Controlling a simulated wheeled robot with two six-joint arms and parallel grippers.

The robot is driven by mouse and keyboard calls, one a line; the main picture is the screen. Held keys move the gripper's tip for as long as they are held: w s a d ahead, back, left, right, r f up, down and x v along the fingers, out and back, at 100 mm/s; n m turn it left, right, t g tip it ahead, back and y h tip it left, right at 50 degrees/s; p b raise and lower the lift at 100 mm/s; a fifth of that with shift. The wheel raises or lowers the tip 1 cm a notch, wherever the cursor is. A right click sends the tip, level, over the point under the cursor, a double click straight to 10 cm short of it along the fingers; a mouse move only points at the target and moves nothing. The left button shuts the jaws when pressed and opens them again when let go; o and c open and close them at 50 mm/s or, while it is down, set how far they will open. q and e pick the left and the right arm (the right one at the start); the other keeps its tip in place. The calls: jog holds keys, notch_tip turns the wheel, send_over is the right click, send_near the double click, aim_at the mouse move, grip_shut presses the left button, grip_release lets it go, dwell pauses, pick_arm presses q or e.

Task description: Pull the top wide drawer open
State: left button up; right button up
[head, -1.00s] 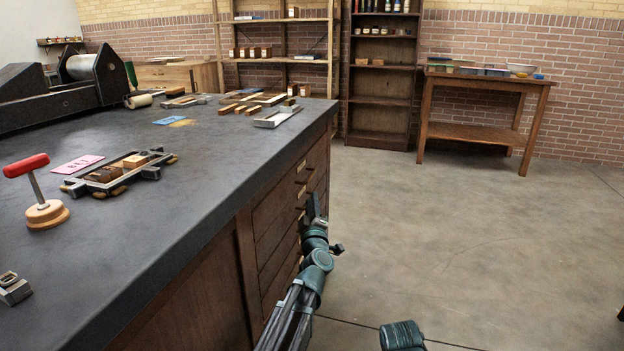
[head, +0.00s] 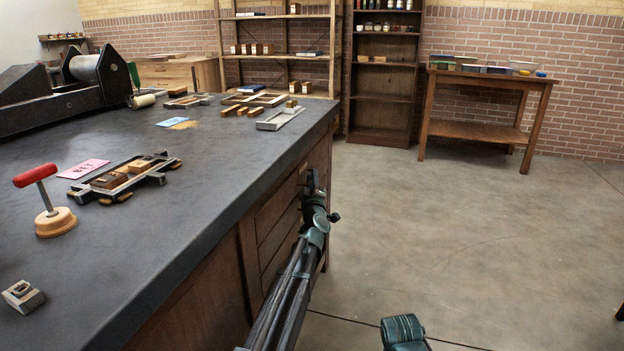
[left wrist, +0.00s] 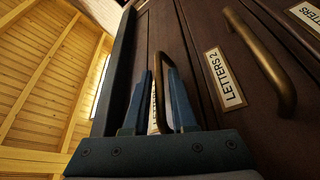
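The top wide drawer is the narrow dark-wood front (left wrist: 142,48) just beneath the tabletop edge in the left wrist view; it looks flush there. Its curved brass handle (left wrist: 160,75) stands between the two blue fingers of my left gripper (left wrist: 160,80). A strip of white label shows between the handle and one finger, so the fingers look parted around it. In the head view my left gripper (head: 311,186) is at the cabinet's side, below the tabletop edge, and it hides the handle.
Below is a drawer labelled LETTERS 2 (left wrist: 225,80) with its own brass handle (left wrist: 265,65). The dark tabletop (head: 190,220) carries a red-handled tool (head: 48,200), a type frame (head: 122,178) and a press (head: 75,85). The concrete floor (head: 450,220) to the right is clear.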

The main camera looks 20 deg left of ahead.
pick_arm(q)
grip_shut()
dwell(1.4)
